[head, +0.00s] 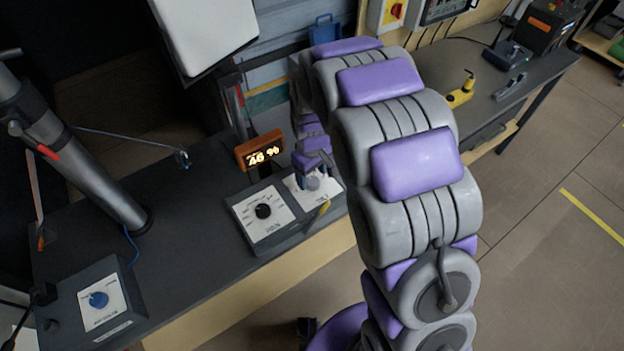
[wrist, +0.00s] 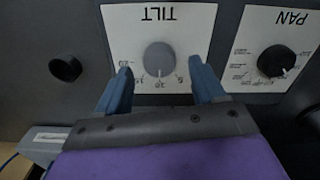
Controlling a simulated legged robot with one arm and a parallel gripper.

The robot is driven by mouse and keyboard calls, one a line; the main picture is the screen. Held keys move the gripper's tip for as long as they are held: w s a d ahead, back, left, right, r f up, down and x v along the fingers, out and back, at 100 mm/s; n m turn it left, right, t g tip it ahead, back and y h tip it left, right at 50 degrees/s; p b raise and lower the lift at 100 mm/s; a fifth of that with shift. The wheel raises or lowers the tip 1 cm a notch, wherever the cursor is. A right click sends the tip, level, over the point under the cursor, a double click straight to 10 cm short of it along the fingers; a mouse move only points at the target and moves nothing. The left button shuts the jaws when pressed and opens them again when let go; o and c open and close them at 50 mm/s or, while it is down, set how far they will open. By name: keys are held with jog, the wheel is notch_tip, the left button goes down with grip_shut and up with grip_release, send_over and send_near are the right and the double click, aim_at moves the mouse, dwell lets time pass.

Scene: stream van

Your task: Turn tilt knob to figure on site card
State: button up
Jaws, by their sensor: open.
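The tilt knob (wrist: 160,57) is a grey round knob on a white plate marked TILT, upside down in the wrist view. In the head view the tilt knob (head: 313,184) is partly covered by my gripper (head: 315,175). My gripper (wrist: 160,68) is open, with one blue finger to each side of the knob's lower part in the wrist view. I cannot tell whether either finger touches it. An orange display (head: 260,152) beside the panels shows lit digits that look like 46 %. No site card with a readable figure is in view.
A black pan knob (wrist: 272,62) sits on the neighbouring plate, also seen in the head view (head: 263,211). A grey pole (head: 95,165) rises from the bench. Bare bench lies between them.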

aim_at(313, 183)
jog(key=shift+f, duration=1.1)
jog(key=shift+c, duration=0.4)
jog(key=c, duration=1)
